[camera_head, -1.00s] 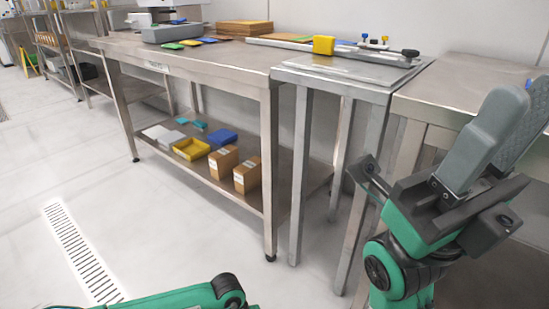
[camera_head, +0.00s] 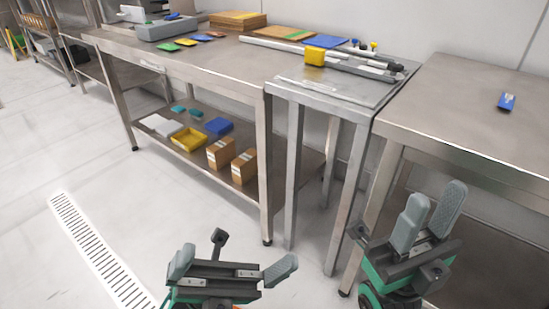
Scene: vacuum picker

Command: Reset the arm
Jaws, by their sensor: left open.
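My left gripper (camera_head: 238,256) is in the lower middle of the head view, over the floor in front of the tables. Its two grey fingers stand wide apart with nothing between them. My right gripper (camera_head: 436,191) is at the lower right, in front of the right-hand metal table (camera_head: 450,101). Its two grey fingers point up and lie close together in the picture; I see nothing held, but the angle does not show whether they are open or shut. The green arm parts below both grippers are mostly cut off by the picture's bottom edge.
A long steel table (camera_head: 205,60) carries coloured flat pieces and brown boards. A small steel stand (camera_head: 335,92) bears a yellow block (camera_head: 315,56). A blue item (camera_head: 506,101) lies on the right-hand table. The lower shelf holds boxes and a yellow tray (camera_head: 188,139).

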